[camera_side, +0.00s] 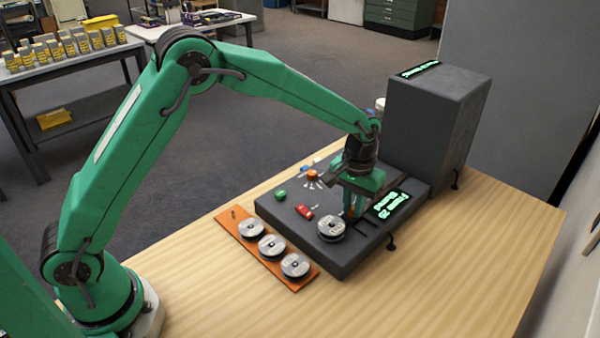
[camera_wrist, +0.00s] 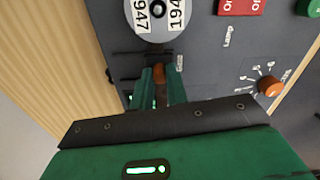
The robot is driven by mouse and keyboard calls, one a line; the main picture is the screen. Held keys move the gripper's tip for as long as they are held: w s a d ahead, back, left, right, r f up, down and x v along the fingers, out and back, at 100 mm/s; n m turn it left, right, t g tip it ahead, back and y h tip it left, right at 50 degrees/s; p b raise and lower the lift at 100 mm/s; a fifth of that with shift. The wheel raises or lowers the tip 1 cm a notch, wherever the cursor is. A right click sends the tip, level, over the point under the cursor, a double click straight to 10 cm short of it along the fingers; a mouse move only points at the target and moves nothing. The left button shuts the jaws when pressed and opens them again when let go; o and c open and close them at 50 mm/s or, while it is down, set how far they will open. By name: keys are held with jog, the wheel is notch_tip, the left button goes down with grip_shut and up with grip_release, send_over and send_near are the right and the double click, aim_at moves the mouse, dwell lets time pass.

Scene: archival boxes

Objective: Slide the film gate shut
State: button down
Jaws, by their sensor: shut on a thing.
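My gripper (camera_side: 354,206) reaches down onto the dark grey machine deck (camera_side: 283,223), just behind the film reel (camera_side: 331,228) mounted there. In the wrist view its two green fingers (camera_wrist: 160,84) are shut on a small orange-brown knob (camera_wrist: 158,72), which I take to be the film gate's handle. The knob stands beside dark slots in the deck, close to the reel's rim (camera_wrist: 135,18). The fingers hide most of the gate, and I cannot tell how far it is open.
The deck carries a red switch (camera_side: 305,212), a green button (camera_side: 280,196), an orange dial (camera_side: 312,176) and a lit green display (camera_side: 389,204). A tall grey box (camera_side: 432,125) stands behind. An orange tray (camera_side: 238,231) with three reels lies in front. The wooden table (camera_side: 470,270) is clear at right.

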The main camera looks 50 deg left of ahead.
aim_at(351, 207)
jog(key=c, duration=1.4)
grip_release()
jog(key=shift+a, duration=0.15)
jog(key=shift+o, duration=0.2)
jog(key=shift+r, duration=0.1)
notch_tip(351, 207, up, 7)
jog(key=shift+r, duration=0.35)
